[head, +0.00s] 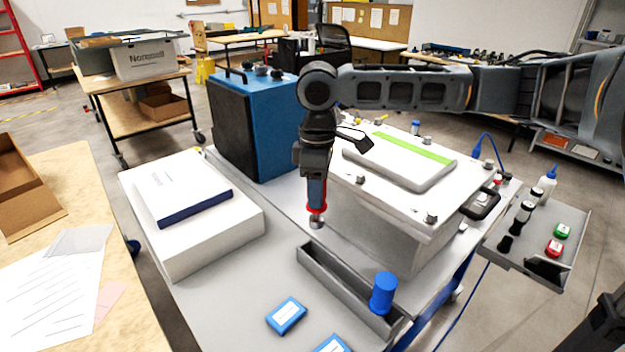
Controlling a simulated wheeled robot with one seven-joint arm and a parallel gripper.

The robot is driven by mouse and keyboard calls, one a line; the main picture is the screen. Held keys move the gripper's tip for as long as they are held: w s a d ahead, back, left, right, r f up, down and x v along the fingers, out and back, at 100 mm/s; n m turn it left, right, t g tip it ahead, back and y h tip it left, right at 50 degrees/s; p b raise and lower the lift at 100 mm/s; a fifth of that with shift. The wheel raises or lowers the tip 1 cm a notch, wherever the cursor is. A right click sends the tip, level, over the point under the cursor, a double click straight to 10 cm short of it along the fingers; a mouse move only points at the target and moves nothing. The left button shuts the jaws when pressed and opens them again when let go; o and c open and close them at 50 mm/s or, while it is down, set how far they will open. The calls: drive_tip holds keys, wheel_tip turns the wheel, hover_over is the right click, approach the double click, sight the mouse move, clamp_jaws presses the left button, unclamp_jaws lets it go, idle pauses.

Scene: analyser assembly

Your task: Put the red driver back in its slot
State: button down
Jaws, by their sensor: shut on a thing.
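My gripper (316,184) points down in the middle of the head view, shut on a tool with a red band, which I take as the red driver (317,209). The driver hangs upright, with a blue part above the red band and a grey round lower end. It is over the grey bench, left of the white analyser housing and behind the long grey trough (345,287). The fingers are small and partly hidden by the wrist. I cannot tell which place is the driver's slot; a side shelf (500,262) at the right holds dark upright pieces (518,228).
A blue cylinder (383,294) stands at the trough's near end. Blue boxes (286,316) lie in front. A white box with a book (185,190) is left, a blue machine (255,120) behind. The shelf also holds green (562,231) and red (554,248) items and a bottle (544,186).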

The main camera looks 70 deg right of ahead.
sight(317, 217)
drive_tip(key=shift+f+b, duration=2.5)
drive_tip(key=shift+f, duration=0.4)
drive_tip(key=shift+s+f+b, duration=0.1)
drive_tip(key=shift+f+b, duration=1.05)
drive_tip(key=shift+f, duration=1.6)
drive_tip(key=shift+f, duration=0.35)
drive_tip(key=shift+f+b, duration=0.5)
drive_tip(key=shift+f, duration=0.3)
drive_tip(key=c, duration=0.7)
unclamp_jaws()
drive_tip(key=shift+o, duration=0.3)
drive_tip(key=o, duration=0.5)
